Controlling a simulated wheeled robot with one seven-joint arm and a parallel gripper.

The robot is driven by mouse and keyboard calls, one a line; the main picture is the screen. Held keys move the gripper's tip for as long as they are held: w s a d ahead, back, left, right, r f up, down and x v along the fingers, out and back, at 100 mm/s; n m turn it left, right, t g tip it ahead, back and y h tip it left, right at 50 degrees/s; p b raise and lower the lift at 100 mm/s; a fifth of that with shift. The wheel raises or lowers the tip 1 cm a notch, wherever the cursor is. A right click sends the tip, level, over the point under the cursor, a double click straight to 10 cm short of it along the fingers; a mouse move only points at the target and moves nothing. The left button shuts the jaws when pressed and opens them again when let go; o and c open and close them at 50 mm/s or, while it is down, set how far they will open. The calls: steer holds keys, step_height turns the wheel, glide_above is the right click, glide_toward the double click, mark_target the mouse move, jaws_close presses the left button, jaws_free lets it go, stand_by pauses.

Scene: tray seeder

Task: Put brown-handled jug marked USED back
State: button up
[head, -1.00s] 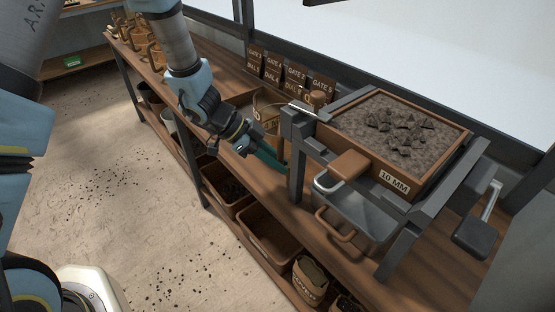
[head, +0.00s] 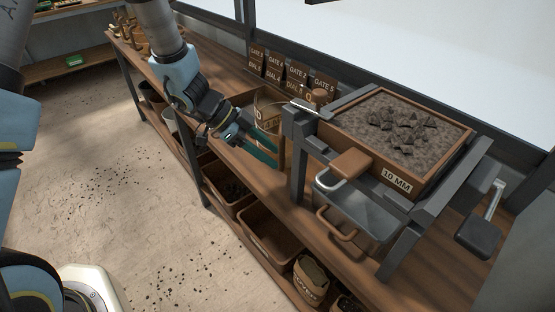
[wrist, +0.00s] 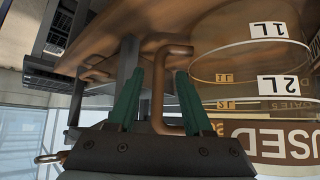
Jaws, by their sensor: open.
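The clear jug marked USED (head: 264,116) stands on the bench, just left of the sieve stand. In the wrist view its brown USED label (wrist: 275,140) and its 1L and 2L marks show on the right. My gripper (head: 275,155) is open, with its green fingers close to the jug. In the wrist view the brown handle (wrist: 158,85) stands between the two open fingers (wrist: 160,73), apparently without being gripped. Part of the jug is hidden behind my gripper and the stand in the head view.
The sieve box marked 10 MM (head: 396,182) sits on a grey stand, with a metal pan (head: 360,212) below. Gate and dial cards (head: 290,72) stand at the back. Bins (head: 268,232) fill the lower shelf. Several brown-handled jugs (head: 135,38) stand at the far left end.

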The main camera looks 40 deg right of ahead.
steer(key=w+a+r+n+t+h, duration=0.1)
steer(key=w+a+r+n+t, duration=0.35)
steer(key=w, duration=0.65)
steer(key=w+a+r+n+t+h, duration=0.1)
steer(key=w+a+r+n+t, duration=0.4)
steer(key=w, duration=0.6)
steer(key=w+a+r+n+t+y, duration=0.1)
steer(key=w+a+n+y, duration=0.15)
steer(key=a, duration=0.45)
steer(key=w+a+r+n+t+y, duration=0.1)
steer(key=w+a+n+t, duration=0.15)
steer(key=a, duration=0.35)
steer(key=s+a+n+g+y, duration=0.15)
steer(key=a+n+y, duration=0.35)
steer(key=a, duration=0.7)
steer(key=s+a+n+g, duration=0.1)
steer(key=s+a+n, duration=0.2)
steer(key=s, duration=0.2)
steer(key=s+a+f+n+g, duration=0.1)
steer(key=s+a+n+g, duration=0.1)
steer(key=s, duration=0.4)
steer(key=shift+s+a+f+n+b, duration=0.25)
steer(key=shift+a+f+n+b, duration=0.1)
steer(key=shift+a+n, duration=0.5)
